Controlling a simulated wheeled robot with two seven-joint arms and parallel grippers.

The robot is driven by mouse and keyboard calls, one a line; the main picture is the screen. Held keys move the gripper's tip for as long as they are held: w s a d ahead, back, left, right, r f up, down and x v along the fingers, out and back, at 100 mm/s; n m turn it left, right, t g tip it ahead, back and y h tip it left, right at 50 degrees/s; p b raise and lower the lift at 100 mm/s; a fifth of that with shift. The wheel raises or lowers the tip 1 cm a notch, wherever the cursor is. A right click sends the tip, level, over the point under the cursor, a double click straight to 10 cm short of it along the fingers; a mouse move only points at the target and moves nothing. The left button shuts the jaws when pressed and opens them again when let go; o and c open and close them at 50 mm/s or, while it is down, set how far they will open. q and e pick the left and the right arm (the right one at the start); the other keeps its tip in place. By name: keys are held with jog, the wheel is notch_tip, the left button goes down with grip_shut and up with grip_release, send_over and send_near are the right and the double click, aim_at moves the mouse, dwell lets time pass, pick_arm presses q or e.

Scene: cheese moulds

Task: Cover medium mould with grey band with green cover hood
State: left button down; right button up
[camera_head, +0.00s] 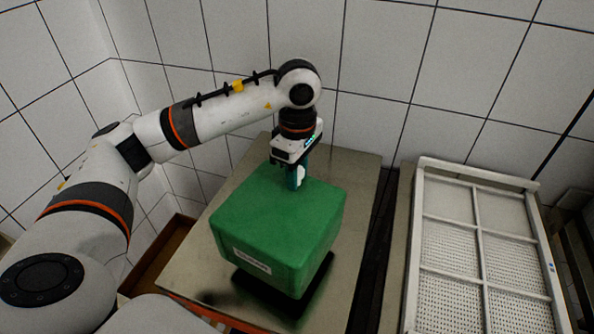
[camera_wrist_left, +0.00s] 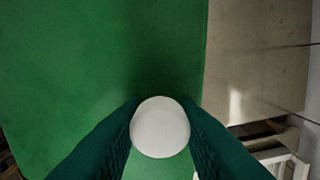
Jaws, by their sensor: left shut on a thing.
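The green cover hood (camera_head: 275,225) is a large box-like cover with a pale label on its front side. It is above the metal table top, with a dark area under its front lower edge. My left gripper (camera_head: 296,180) is shut on the white knob (camera_wrist_left: 160,127) on top of the hood. In the left wrist view the two dark green fingers are on either side of the knob, over the hood's green top (camera_wrist_left: 100,70). No mould with a grey band can be made out; the hood hides what is beneath it. My right gripper is not in view.
The metal table top (camera_head: 355,175) has bare room behind and left of the hood. A white framed rack (camera_head: 417,235) with perforated panels stands to the right, across a dark gap. White tiled walls close off the back and left. A brown edge (camera_head: 160,250) shows at lower left.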

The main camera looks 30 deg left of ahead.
pick_arm(q)
jog(key=shift+f+b, duration=2.4)
jog(key=shift+f, duration=0.4)
jog(key=c, duration=1)
grip_release()
notch_tip(320, 180, up, 12)
jog(key=shift+w+r, duration=0.1)
